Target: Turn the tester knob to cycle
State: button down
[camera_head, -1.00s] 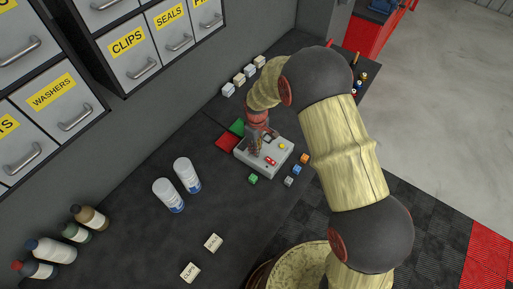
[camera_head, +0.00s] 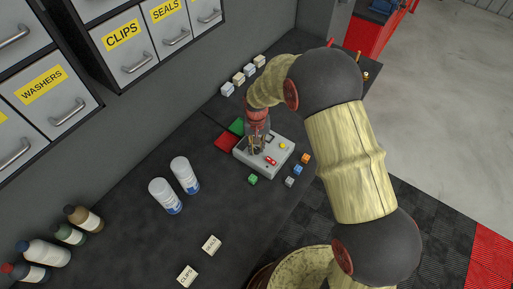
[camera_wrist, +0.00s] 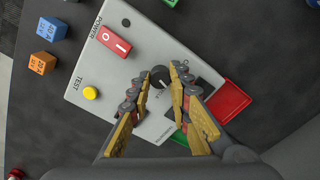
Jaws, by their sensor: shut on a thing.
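The tester (camera_head: 272,163) is a pale grey box on the dark bench, also seen in the wrist view (camera_wrist: 95,75). It has a red power rocker (camera_wrist: 116,42), a yellow test button (camera_wrist: 90,93) and a dark round knob (camera_wrist: 160,74). My gripper (camera_head: 256,151) points down over the tester. In the wrist view my gripper's fingertips (camera_wrist: 161,75) stand on either side of the knob, shut on it. The fingers hide part of the knob and the lettering around it, so I cannot read its setting.
A red pad (camera_head: 226,142) and a green pad (camera_head: 237,126) lie behind the tester. An orange block (camera_head: 305,158), a blue block (camera_head: 298,169) and a green block (camera_head: 253,179) are close by. Two white cans (camera_head: 166,196) stand left. Labelled drawers (camera_head: 130,45) overhang the bench.

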aim_at(256, 148)
jog(key=m, duration=0.4)
jog(key=shift+m+b, duration=0.4)
dwell(0.4)
jog(key=c, duration=1.6)
grip_release()
jog(key=shift+c, duration=0.2)
notch_tip(256, 148, up, 12)
